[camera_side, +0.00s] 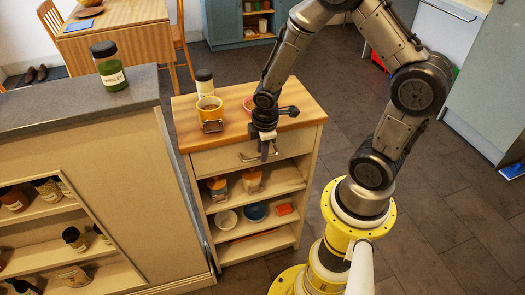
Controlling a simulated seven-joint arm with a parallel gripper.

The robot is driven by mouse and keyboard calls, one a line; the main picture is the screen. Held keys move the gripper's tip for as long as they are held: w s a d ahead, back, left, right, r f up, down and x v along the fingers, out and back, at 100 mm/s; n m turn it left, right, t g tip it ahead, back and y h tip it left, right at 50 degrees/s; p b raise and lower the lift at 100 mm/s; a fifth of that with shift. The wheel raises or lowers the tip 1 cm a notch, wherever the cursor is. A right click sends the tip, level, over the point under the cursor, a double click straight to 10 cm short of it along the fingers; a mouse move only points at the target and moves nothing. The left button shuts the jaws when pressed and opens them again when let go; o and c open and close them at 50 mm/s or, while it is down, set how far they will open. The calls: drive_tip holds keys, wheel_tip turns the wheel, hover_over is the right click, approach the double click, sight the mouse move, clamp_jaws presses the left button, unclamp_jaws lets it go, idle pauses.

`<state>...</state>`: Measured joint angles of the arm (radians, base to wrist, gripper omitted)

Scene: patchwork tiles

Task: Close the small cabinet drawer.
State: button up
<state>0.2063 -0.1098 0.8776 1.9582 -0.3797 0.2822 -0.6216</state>
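The small cabinet (311,128) has a wooden top and cream sides. Its single drawer (215,161) is at the top of the front, under the wooden top, with a metal handle (246,158). The drawer front looks about level with the cabinet front; I cannot tell whether a small gap is left. My gripper (265,153) points down right in front of the drawer, at the handle, and hides part of both. Whether its fingers touch the handle, and how far apart they are, is too small to tell.
A yellow mug (209,110) and a jar (204,82) stand on the cabinet top, with a pink dish (248,104) partly behind my arm. Open shelves below hold bowls (226,219) and containers (217,187). A grey-topped counter (75,108) adjoins on the left.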

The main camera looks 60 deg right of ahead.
drive_tip(key=shift+w+r, duration=0.1)
drive_tip(key=shift+w, duration=0.05)
drive_tip(key=s+a, duration=1.2)
drive_tip(key=d+r+m+t, duration=0.1)
drive_tip(key=r+m, duration=0.3)
drive_tip(key=r, duration=0.8)
drive_tip(key=s+d+r+m+t+y, duration=0.1)
drive_tip(key=d+r+m+t, duration=0.1)
drive_tip(key=r, duration=1)
drive_tip(key=m+t, duration=0.1)
drive_tip(key=m, duration=0.1)
drive_tip(key=shift+s+d+r+m+y, duration=0.15)
drive_tip(key=shift+d+r+m+y, duration=0.15)
drive_tip(key=shift+m, duration=0.1)
